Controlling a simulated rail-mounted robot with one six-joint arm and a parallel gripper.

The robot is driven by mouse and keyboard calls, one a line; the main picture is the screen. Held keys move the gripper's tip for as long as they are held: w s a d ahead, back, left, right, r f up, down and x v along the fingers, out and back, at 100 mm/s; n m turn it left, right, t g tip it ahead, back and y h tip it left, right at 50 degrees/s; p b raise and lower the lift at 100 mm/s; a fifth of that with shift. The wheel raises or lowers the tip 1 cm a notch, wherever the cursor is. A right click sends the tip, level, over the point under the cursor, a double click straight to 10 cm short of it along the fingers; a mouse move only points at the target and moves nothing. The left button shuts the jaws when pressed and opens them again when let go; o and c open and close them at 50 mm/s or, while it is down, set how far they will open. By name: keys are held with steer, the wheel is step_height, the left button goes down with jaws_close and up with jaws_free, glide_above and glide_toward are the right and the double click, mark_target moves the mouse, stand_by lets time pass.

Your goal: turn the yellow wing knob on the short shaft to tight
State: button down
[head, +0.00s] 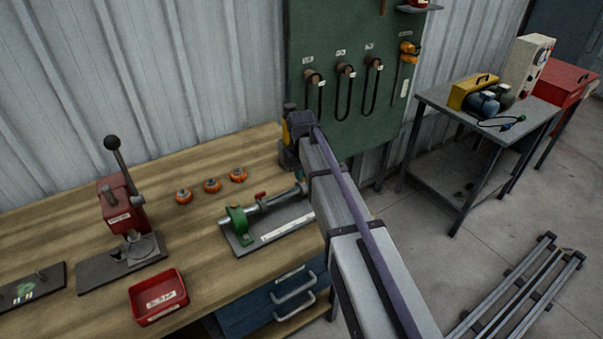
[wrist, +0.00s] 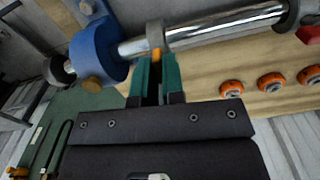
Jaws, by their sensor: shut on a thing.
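In the wrist view my gripper (wrist: 157,68) has its two green fingers closed on the yellow wing knob (wrist: 157,53). Only a small yellow-orange tip of the knob shows between the fingertips. The knob sits at a grey collar around the bright metal short shaft (wrist: 205,32). A blue bearing block (wrist: 97,48) carries the shaft just left of the knob. How far the knob is turned cannot be told.
Several orange-rimmed wheels (head: 212,185) lie on the wooden bench (head: 75,221) behind the fixture. A red press (head: 122,210) and a red tray (head: 158,296) stand to the left. A green tool board (head: 345,120) with hanging cables rises behind my arm.

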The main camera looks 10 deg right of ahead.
steer(key=m, duration=0.8)
steer(key=shift+m, duration=0.3)
steer(key=m, duration=0.4)
steer(key=shift+m, duration=2)
steer(key=c, duration=1.2)
jaws_free()
